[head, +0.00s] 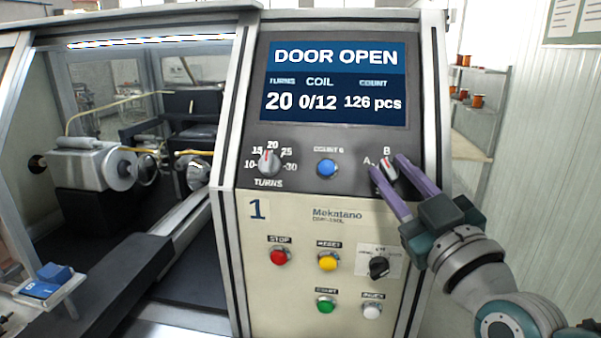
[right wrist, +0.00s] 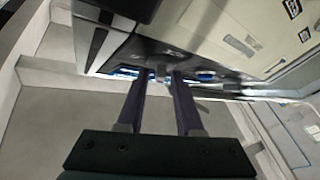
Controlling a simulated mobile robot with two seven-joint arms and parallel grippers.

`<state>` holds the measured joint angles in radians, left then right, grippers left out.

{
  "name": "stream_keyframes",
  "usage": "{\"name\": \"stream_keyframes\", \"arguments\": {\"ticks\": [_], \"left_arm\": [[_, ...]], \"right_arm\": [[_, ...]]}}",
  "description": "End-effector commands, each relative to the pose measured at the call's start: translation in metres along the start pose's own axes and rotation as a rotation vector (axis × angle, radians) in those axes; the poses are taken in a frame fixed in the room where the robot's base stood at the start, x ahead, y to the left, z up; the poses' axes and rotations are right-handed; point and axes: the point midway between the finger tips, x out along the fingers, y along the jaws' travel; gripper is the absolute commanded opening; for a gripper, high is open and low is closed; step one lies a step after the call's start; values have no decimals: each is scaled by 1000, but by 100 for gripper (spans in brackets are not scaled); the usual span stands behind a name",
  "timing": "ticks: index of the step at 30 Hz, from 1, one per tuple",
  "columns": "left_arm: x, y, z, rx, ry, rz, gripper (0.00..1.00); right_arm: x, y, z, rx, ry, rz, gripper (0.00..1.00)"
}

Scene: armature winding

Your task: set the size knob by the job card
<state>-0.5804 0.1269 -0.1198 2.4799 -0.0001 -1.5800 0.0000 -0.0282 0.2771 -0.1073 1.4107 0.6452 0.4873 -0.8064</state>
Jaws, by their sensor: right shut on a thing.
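The size knob (head: 388,171), with a red pointer line, sits at the right of the dark control strip. Labels A and B show at its left and top; the line points up towards B. Any label at its right is hidden by a finger. My right gripper (head: 390,167) reaches in from the lower right, with its purple fingers on either side of the knob, shut on it. The right wrist view shows the fingers (right wrist: 160,78) with the small knob (right wrist: 160,72) between their tips. I cannot make out a job card. My left gripper is not in view.
The screen (head: 336,83) reads DOOR OPEN, turns 20, coil 0/12, count 126 pcs. The turns knob (head: 269,162) points to about 20. A blue button (head: 326,168) lies between the knobs. Several buttons and a black selector (head: 379,267) sit below. The winding bay is at left.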

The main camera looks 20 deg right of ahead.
Motion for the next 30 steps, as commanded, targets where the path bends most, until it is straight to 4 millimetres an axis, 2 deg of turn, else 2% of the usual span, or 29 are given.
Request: {"name": "stream_keyframes", "arguments": {"ticks": [15,30], "left_arm": [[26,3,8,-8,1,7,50],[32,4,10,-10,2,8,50]], "right_arm": [[0,-7,1,239,-1,332,0],[2,-7,-1,305,0,429,0]]}}
